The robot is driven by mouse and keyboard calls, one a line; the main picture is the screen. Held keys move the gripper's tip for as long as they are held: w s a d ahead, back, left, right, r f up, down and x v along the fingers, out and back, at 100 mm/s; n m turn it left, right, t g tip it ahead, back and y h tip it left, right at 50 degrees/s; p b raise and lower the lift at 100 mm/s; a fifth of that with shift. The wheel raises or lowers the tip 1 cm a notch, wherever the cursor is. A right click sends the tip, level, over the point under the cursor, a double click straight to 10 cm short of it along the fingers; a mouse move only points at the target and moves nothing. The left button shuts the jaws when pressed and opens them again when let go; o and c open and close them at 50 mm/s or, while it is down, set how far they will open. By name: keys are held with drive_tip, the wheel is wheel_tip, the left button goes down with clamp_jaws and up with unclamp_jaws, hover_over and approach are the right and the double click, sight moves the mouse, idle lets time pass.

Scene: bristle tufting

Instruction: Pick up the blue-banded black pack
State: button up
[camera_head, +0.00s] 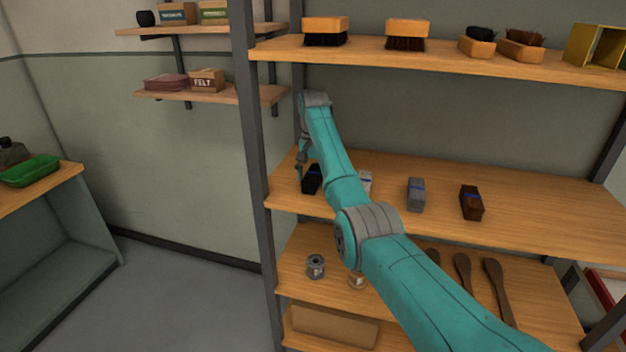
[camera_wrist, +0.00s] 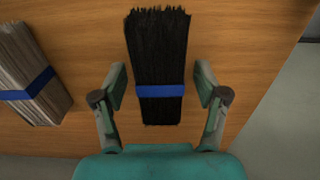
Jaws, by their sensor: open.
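The blue-banded black pack (camera_wrist: 159,60) lies on a wooden shelf, a bundle of black bristles with a blue band. In the wrist view my gripper (camera_wrist: 160,84) is open, with one finger on each side of the pack near its band. A gap shows between each finger and the pack, so it is not gripped. In the head view the black pack (camera_head: 312,179) is at the left end of the middle shelf, partly hidden by my arm. My gripper (camera_head: 303,172) is just above and beside it there.
A grey blue-banded pack (camera_wrist: 32,75) lies to the left in the wrist view. In the head view a pale pack (camera_head: 366,181), a grey pack (camera_head: 416,194) and a brown pack (camera_head: 471,202) share the shelf (camera_head: 540,205). A dark post (camera_head: 255,130) stands close on the left.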

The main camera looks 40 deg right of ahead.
drive_tip(key=c, duration=1.3)
drive_tip(key=shift+r, duration=0.25)
